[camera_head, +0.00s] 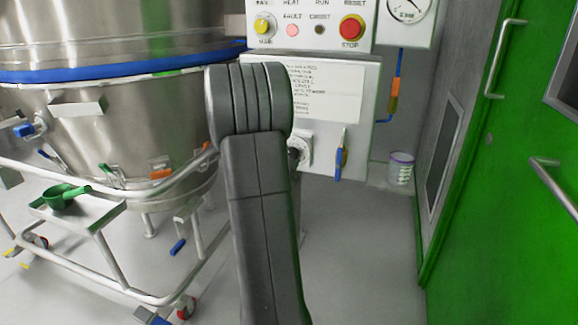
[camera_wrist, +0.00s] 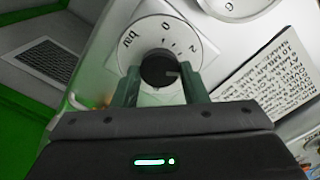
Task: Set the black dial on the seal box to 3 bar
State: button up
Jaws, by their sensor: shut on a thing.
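The seal box (camera_head: 368,128) is a pale box under the control panel, with a printed label. A grey mark on the dial points right in the picture, past the 2. Any figure beyond that is hidden by the right finger. In the head view my arm covers most of the dial.
A control panel (camera_head: 310,45) with a red stop button (camera_head: 352,28) sits above the box. A valve with a blue handle (camera_head: 340,160) is right of the dial. A steel vessel (camera_head: 110,120) on a railed trolley stands left. A green door (camera_head: 510,150) stands right.

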jog(key=shift+m+b, duration=0.3)
jog(key=shift+m, duration=0.1)
jog(key=o, duration=1)
jog(key=shift+c, duration=0.2)
jog(key=p+v, duration=0.2)
jog(key=v, duration=1.1)
jog(key=shift+s, duration=0.35)
jog(key=shift+a, duration=0.1)
